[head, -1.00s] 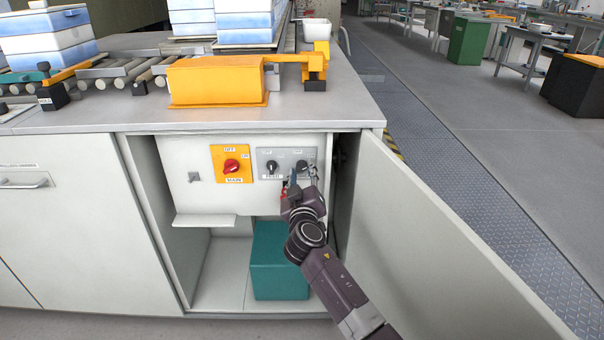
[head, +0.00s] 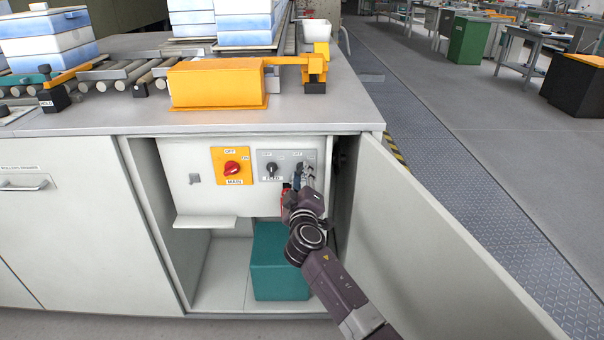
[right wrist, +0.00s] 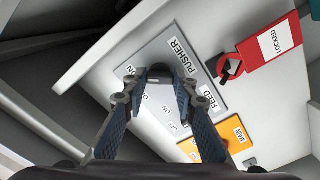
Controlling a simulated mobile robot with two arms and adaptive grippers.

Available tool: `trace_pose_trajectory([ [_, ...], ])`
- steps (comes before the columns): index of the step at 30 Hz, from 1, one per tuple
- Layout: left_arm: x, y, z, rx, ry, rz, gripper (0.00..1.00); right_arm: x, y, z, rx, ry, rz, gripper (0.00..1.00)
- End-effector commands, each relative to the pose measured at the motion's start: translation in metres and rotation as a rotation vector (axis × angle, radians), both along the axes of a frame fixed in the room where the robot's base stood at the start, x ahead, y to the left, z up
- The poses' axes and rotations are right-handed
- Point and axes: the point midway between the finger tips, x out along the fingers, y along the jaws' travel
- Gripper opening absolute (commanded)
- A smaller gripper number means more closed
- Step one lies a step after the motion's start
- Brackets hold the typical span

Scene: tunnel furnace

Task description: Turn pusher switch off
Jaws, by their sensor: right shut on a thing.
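The pusher switch (right wrist: 160,73) is a dark knob on a grey switch plate (right wrist: 150,92) inside the open cabinet. The PUSHER label and OFF and ON marks show beside it in the right wrist view. My right gripper (right wrist: 158,84) is shut on this knob, with one finger on each side. In the head view, my right gripper (head: 303,174) covers the knob, and I cannot tell which way it points. The feed switch (head: 271,170) is a black knob to its left on the same plate. My left gripper is not in view.
A yellow plate with the red main switch (head: 232,168) is left of the grey plate. A red LOCKED tag (right wrist: 268,50) is near the FEED label. The open cabinet door (head: 430,240) stands right of my arm. A teal box (head: 278,262) sits below in the cabinet.

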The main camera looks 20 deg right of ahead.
Motion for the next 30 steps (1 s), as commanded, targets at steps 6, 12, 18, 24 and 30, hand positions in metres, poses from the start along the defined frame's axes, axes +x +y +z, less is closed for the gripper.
trace_pose_trajectory([
  [6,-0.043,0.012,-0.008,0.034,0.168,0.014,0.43,0.0,0.0,0.0,-0.199,0.06,0.0,0.02],
  [12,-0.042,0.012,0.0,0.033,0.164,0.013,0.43,0.0,0.001,0.0,-0.37,0.109,0.002,0.02],
  [18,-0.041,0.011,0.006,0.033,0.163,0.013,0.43,0.0,0.0,0.0,-0.513,0.15,0.002,0.02],
  [24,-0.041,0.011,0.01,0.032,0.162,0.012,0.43,0.0,0.0,-0.001,-0.609,0.178,0.002,0.02],
  [30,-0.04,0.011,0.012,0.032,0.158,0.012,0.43,0.0,0.0,-0.002,-0.659,0.193,0.001,0.02],
])
